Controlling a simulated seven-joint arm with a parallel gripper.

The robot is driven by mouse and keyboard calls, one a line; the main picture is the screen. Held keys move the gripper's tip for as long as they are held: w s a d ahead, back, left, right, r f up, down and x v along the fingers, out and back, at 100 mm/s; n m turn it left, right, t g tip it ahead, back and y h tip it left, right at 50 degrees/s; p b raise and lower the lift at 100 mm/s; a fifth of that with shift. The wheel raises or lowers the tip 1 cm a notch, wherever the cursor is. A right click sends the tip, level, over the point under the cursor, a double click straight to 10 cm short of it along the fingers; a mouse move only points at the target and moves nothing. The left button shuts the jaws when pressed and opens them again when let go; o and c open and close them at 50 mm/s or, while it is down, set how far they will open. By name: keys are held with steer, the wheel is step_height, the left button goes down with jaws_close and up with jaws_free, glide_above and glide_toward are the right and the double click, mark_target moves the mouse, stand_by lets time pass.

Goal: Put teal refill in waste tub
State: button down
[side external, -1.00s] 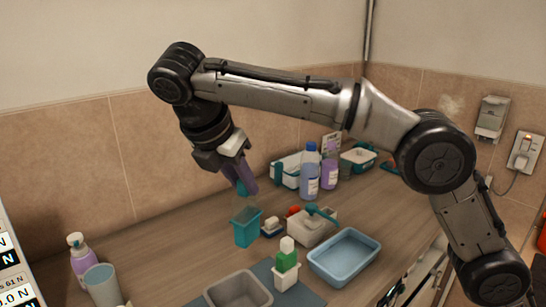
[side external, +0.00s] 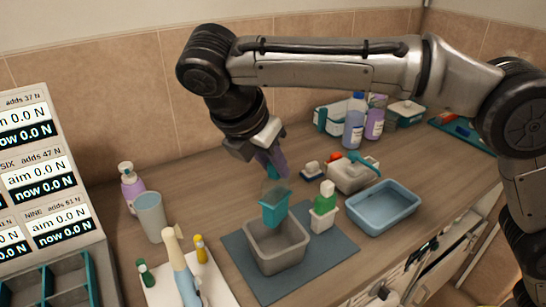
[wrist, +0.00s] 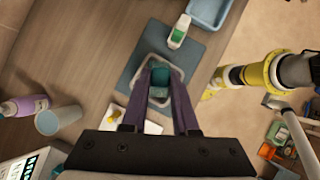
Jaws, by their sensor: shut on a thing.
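The teal refill (side external: 274,210) has a teal lower body, a see-through upper part and a teal top. My gripper (side external: 272,168) is shut on its top, and the refill hangs roughly upright below the purple fingers. The grey waste tub (side external: 280,258) stands on a dark mat, and the refill's lower end overlaps its back rim in the side view. I cannot tell whether the refill is inside the rim. In the wrist view the refill (wrist: 158,74) shows between the fingertips, over the tub (wrist: 158,103).
A green-and-white bottle (side external: 323,212) stands close right of the tub on the mat (side external: 318,268). A blue tray (side external: 383,212) lies farther right. A grey cup (side external: 150,217) and a pump bottle (side external: 131,188) stand left. A white board (side external: 205,282) with small items lies front left.

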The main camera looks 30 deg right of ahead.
mark_target(273, 205)
steer(key=shift+f, duration=4.6)
steer(key=c, duration=0.6)
jaws_free()
steer(key=v, duration=1.3)
steer(key=shift+r, duration=0.35)
steer(key=shift+a, duration=0.1)
